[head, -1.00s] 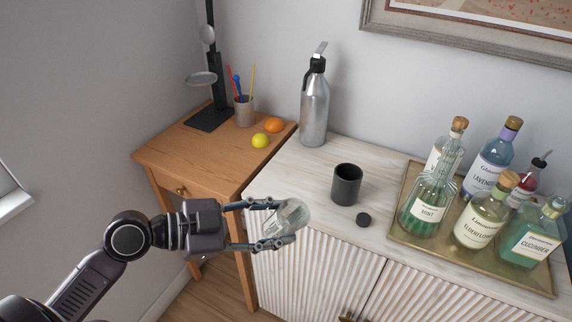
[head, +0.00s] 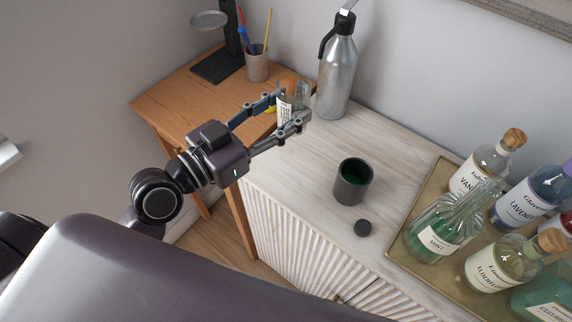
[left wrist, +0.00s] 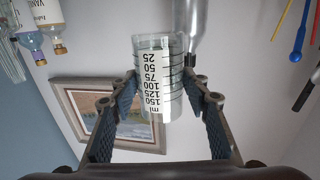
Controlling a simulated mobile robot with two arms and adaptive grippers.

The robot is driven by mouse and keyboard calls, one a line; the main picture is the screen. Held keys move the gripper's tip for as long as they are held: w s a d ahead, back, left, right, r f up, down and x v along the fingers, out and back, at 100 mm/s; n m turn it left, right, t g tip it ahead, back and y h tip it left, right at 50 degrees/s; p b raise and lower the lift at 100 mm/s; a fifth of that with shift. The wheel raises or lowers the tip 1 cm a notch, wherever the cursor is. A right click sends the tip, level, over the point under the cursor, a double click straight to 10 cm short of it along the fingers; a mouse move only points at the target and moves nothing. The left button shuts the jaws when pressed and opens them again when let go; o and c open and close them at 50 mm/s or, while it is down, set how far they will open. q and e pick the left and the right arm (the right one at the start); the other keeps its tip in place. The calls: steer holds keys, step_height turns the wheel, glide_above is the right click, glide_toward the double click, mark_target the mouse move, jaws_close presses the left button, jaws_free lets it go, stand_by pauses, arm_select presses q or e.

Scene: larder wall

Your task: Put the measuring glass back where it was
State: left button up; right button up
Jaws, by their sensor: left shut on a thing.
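The measuring glass (head: 291,98) is a clear cup with a white scale. My left gripper (head: 284,112) is shut on it, in front of the steel bottle and above the gap between the wooden table and the white cabinet. In the left wrist view, the glass (left wrist: 158,80) sits between the two fingers of the left gripper (left wrist: 160,100), and its numbers read upside down. I cannot tell whether its base touches a surface. My right gripper is not in view.
The steel bottle (head: 338,70) stands close behind the glass. A dark cup (head: 352,182) with green inside and a black stopper (head: 363,228) are on the white cabinet (head: 300,165). A brass tray (head: 405,252) holds several labelled bottles. A pencil cup (head: 257,66) stands on the wooden table (head: 165,98).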

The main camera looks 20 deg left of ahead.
mark_target(284, 122)
arm_select(q)
step_height(284, 122, down, 3)
steer(key=shift+f+b, duration=0.1)
steer(key=shift+b, duration=0.55)
step_height(284, 122, down, 13)
steer(key=b, duration=0.3)
steer(key=shift+w+b, duration=0.1)
steer(key=shift+b, duration=0.25)
steer(key=shift+f, duration=0.15)
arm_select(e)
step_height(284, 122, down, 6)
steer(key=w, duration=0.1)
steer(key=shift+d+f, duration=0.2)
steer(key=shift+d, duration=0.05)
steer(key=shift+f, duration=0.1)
